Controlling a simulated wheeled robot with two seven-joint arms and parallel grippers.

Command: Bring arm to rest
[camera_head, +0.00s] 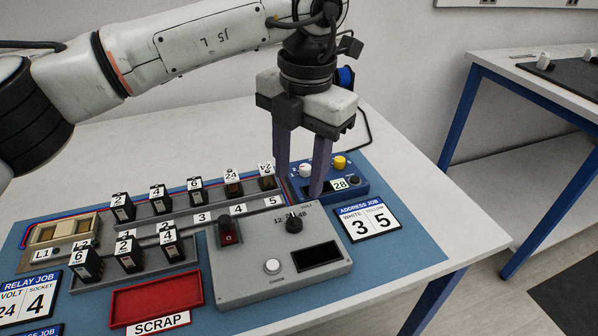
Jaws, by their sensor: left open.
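My left arm comes in from the left across the top. My left gripper (302,168) points down with its two fingers apart and nothing between them. It is above the back right of the blue mat, in front of and partly covering the blue address box (345,181) with its white and yellow knobs and a display reading 28. I cannot tell whether the fingertips touch anything. My right gripper is not in view.
Numbered relays (122,208) stand in grey racks on the left. A grey tester (240,276) with a black knob, a red scrap tray (155,300) and an address job card (368,221) lie on the mat. Another table (530,75) stands at right, across a gap.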

